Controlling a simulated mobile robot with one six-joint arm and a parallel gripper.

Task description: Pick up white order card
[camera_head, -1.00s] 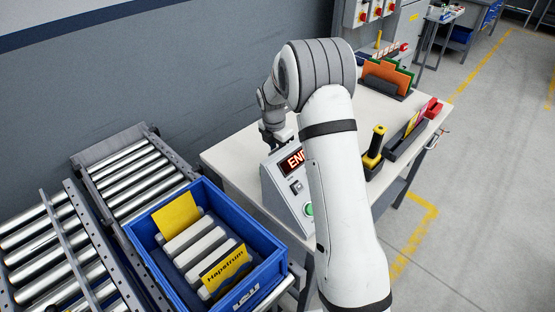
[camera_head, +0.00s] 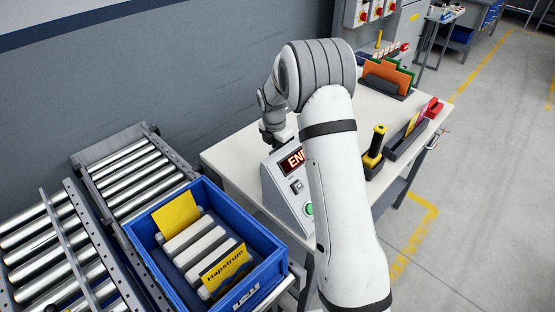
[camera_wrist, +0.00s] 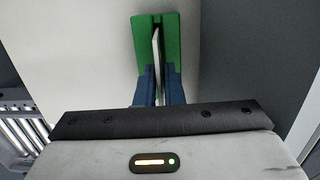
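The white order card (camera_wrist: 156,45) shows edge-on in the wrist view as a thin pale strip. It stands upright in the slot of a green holder (camera_wrist: 143,40) on a pale surface. My gripper (camera_wrist: 159,82) has its two blue fingers close together, one on each side of the card's near part, and looks shut on it. The fingers cover part of the holder. In the head view my gripper (camera_head: 279,136) is behind the display box, largely hidden by my arm. The card and green holder are hidden there.
The display box (camera_head: 284,195) stands on the pale workbench (camera_head: 232,160). A blue crate (camera_head: 262,240) with grey blocks and yellow cards sits at its left, beside a roller conveyor (camera_head: 135,175). A yellow-and-black tool (camera_head: 375,147) and card racks (camera_head: 385,85) are right of my arm.

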